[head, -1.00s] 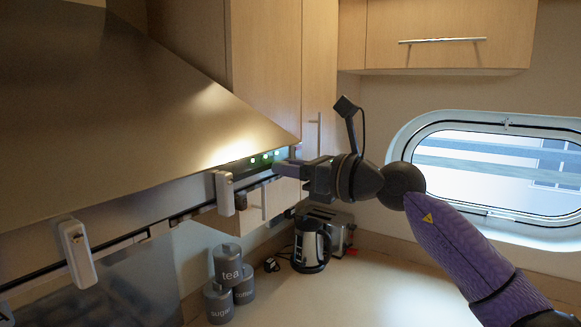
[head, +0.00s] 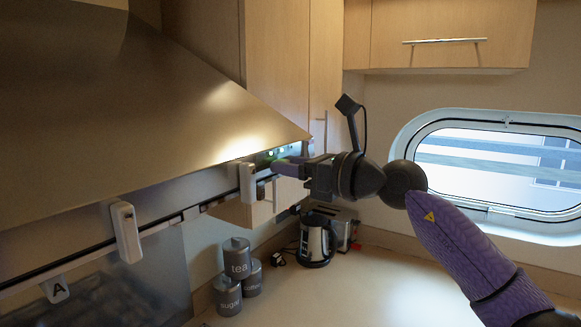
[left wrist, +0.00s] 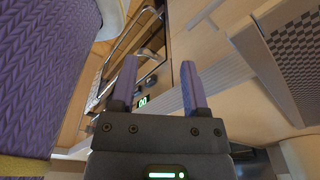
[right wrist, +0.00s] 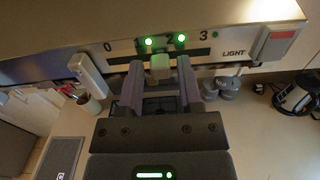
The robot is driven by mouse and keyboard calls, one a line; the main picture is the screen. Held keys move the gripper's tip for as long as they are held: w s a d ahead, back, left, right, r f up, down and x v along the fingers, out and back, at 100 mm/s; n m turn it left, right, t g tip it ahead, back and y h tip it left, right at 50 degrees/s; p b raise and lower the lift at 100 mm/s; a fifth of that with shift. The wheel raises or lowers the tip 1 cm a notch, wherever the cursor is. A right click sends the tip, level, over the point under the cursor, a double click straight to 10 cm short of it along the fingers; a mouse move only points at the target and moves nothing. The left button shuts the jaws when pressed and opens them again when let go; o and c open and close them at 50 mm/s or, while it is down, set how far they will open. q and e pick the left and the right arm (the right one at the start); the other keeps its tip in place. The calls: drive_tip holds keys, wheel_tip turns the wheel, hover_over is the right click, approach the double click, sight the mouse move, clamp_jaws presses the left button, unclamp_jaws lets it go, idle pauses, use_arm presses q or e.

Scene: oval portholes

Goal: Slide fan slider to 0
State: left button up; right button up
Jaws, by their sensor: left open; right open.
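The fan slider knob (right wrist: 160,66), a small pale block, sits in a dark slot on the hood's front panel (right wrist: 122,49) in the right wrist view. It is between the marks 0 and 3, near the 2. Two green lights glow brightly above it. My right gripper (right wrist: 160,78) is open, with one finger on each side of the knob; I cannot tell whether either touches it. In the head view the right gripper (head: 290,167) is at the hood's edge and the knob is hidden. My left gripper (left wrist: 158,82) is open and empty.
A white block (right wrist: 88,75) juts out left of the slot, and a LIGHT switch (right wrist: 277,43) is on the right. The kettle (head: 317,241) and grey canisters (head: 238,260) stand on the counter below. An appliance with a green display (left wrist: 142,101) is near my left gripper.

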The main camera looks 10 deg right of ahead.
drive_tip(key=shift+o, duration=0.7)
drive_tip(key=shift+s+a+r, duration=0.1)
drive_tip(key=shift+s+a, duration=0.2)
drive_tip(key=b+v, duration=0.5)
drive_tip(key=v, duration=0.5)
drive_tip(key=shift+w+d, duration=0.1)
drive_tip(key=shift+w, duration=0.05)
